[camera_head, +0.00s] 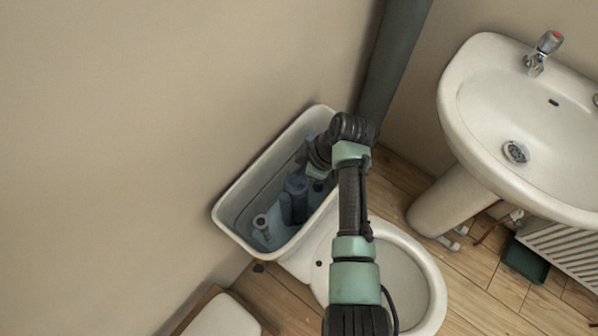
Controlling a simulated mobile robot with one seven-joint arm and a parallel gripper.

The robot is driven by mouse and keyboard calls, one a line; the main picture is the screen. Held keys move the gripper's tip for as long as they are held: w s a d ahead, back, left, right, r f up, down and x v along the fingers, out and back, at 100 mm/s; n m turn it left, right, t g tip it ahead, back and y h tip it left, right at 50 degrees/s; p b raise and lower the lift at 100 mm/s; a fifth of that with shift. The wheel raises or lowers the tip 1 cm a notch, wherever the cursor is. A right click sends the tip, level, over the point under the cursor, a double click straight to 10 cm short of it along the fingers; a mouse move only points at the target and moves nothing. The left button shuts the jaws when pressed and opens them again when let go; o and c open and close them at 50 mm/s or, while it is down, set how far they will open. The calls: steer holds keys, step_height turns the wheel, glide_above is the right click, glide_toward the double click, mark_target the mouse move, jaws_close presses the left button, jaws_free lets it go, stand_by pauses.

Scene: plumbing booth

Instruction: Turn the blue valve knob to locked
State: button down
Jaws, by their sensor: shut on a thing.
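My arm reaches up over the toilet and bends left at the wrist above the open cistern (232,203). My gripper (314,173) points down into the right part of the cistern and is mostly hidden by my wrist. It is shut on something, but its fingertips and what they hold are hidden. I cannot make out the blue valve knob. Blue-grey fittings (296,187) stand in the cistern just left of and below my gripper, and a pale round-topped pipe (261,224) stands at its left end.
The cistern's rim surrounds my gripper closely. The toilet bowl (432,285) lies under my forearm. A dark vertical pipe (398,60) rises behind my wrist. A washbasin (470,110) stands at the right, and a white lid-like object (222,316) lies at the bottom left.

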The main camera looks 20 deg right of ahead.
steer(key=m+p, duration=0.2)
steer(key=shift+s+a+r+h+p, duration=0.1)
steer(key=shift+r+h+p, duration=0.2)
steer(key=shift+p, duration=0.05)
steer(key=shift+f+m+t+h+p, duration=0.1)
steer(key=shift+m+t+h+p, duration=0.2)
steer(key=shift+m+t+p, duration=0.65)
steer(key=shift+f+m, duration=0.15)
steer(key=shift+m, duration=0.7)
steer(key=c, duration=0.9)
jaws_free()
steer(key=shift+g, duration=0.25)
steer(key=shift+o, duration=0.2)
steer(key=p+v, duration=0.1)
steer(key=v, duration=1.2)
steer(key=shift+a+p, duration=0.2)
steer(key=shift+p, duration=0.15)
